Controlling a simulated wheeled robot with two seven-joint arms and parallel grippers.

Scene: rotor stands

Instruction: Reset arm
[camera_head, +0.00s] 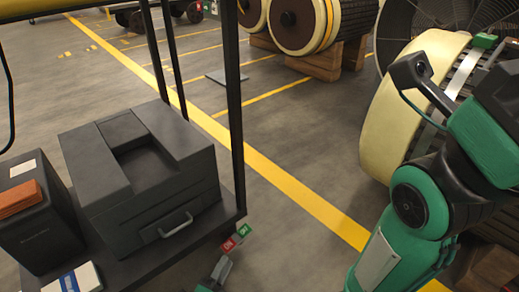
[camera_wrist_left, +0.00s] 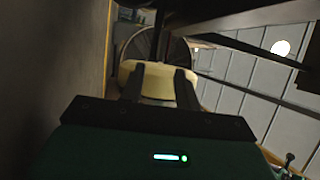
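My left gripper (camera_head: 223,268) shows only as a small grey and green piece at the bottom edge of the head view, below the cart corner. In the left wrist view its two dark fingers (camera_wrist_left: 158,78) stand apart with nothing between them. A cream rotor shape (camera_wrist_left: 150,72) shows behind them, well beyond the tips. My right arm (camera_head: 410,205), green and black, is bent up at the right side of the head view. Its fingers do not show there; the upper part runs toward the right edge.
A dark cart (camera_head: 190,240) with posts stands at left, carrying a grey case (camera_head: 145,165) and a black box (camera_head: 35,225) with an orange item. A large cream rotor (camera_head: 405,115) stands behind my right arm. More rotors (camera_head: 305,22) rest on wooden blocks. Open floor lies between.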

